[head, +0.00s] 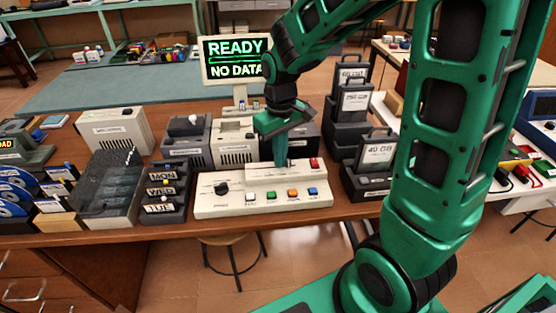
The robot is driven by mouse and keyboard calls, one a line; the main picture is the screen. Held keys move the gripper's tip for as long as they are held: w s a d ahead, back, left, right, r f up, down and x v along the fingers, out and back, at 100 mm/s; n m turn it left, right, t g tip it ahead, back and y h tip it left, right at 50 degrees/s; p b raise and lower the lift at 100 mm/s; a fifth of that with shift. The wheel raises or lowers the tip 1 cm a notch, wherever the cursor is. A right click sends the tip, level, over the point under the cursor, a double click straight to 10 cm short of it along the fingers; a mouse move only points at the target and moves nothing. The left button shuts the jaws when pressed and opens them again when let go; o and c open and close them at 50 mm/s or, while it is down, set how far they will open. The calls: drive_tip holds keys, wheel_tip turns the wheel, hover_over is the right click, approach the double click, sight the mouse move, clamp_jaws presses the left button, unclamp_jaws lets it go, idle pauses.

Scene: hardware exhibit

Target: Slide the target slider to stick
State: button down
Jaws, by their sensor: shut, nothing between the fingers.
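A cream control panel (228,208) stands near the front edge of the wooden table, in the middle of the head view. It has a black knob (221,188), a row of coloured buttons and a red button (314,163) at its back right. My gripper (281,164) points down, shut and empty, with its fingertips at the back middle part of the panel. I cannot tell whether the tips touch it. The target slider cannot be made out; the fingers may cover it. The panel's small labels are too small to read.
A monitor (235,58) reading "READY NO DATA" stands behind. Grey and cream boxes stand close behind the panel. A rack marked MON, WED, TUE (163,192) is to the left. Dark drives, one marked 40 GB (378,152), stand to the right. A stool (233,240) is below the table.

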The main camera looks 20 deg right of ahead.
drive_tip(key=shift+s+d, duration=0.15)
drive_tip(key=shift+d, duration=0.3)
drive_tip(key=shift+a, duration=0.25)
idle(0.6)
wheel_tip(320, 180, up, 7)
idle(0.7)
idle(0.3)
drive_tip(key=s+d+m, duration=0.4)
drive_tip(key=s+d, duration=0.3)
drive_tip(key=s, duration=0.4)
drive_tip(key=s+d+m, duration=0.4)
drive_tip(key=s+d, duration=0.3)
drive_tip(key=s, duration=0.4)
drive_tip(key=shift+s+d+r+m, duration=0.2)
drive_tip(key=shift+d+r+m, duration=0.05)
drive_tip(key=shift+r+m, duration=0.15)
